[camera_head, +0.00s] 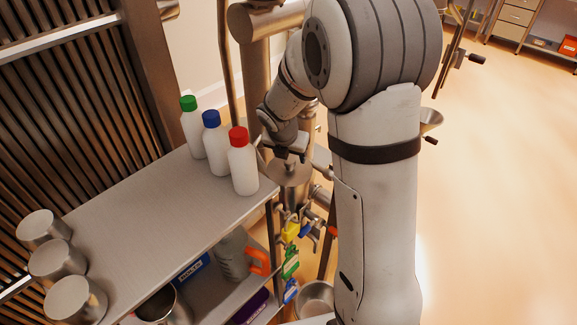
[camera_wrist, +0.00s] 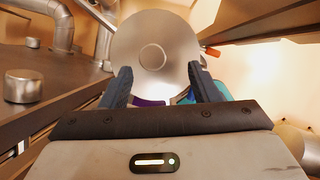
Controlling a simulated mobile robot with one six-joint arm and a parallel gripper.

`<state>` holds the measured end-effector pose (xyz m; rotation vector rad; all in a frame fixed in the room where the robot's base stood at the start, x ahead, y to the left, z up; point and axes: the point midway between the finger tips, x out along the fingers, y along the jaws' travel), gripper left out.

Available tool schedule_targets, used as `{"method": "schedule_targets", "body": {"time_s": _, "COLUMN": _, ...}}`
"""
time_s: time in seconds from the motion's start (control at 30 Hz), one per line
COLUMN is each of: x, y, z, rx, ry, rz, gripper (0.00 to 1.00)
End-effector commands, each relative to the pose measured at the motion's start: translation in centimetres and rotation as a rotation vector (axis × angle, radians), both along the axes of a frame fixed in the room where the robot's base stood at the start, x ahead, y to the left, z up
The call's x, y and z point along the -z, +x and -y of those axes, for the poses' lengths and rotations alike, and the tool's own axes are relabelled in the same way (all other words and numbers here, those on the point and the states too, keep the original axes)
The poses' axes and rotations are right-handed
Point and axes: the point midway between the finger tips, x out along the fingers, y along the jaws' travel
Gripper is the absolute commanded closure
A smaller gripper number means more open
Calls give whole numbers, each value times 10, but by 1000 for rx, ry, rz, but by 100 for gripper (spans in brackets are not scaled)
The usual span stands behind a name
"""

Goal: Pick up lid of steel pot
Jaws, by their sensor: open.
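A round steel disc with a small round centre, which looks like the lid (camera_wrist: 153,28), fills the top middle of the wrist view. In the head view the same steel disc (camera_head: 290,174) seems to show just under my gripper (camera_head: 289,153), beside the shelf's right end. My gripper (camera_wrist: 159,72) is open, its two dark fingers apart in front of the disc's lower part. Nothing is clearly held between them. Whether the fingers touch the disc, and whether a pot is under it, I cannot tell.
Bottles with green, blue and red (camera_head: 238,137) caps stand on the shelf top (camera_head: 150,215) close to my gripper. Several steel cylinders (camera_head: 75,299) stand at its left end. An open steel pot (camera_head: 316,296) is low down. Coloured valve tags (camera_head: 291,262) hang below the disc.

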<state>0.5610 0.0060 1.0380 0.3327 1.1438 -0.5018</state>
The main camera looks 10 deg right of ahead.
Motion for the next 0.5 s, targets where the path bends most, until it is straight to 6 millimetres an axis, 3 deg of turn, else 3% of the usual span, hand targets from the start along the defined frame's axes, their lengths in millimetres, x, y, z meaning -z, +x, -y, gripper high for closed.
{"method": "schedule_targets", "body": {"time_s": 0.5, "x": 52, "y": 26, "z": 0, "rx": -14, "ry": 3, "rz": -1, "gripper": 44}}
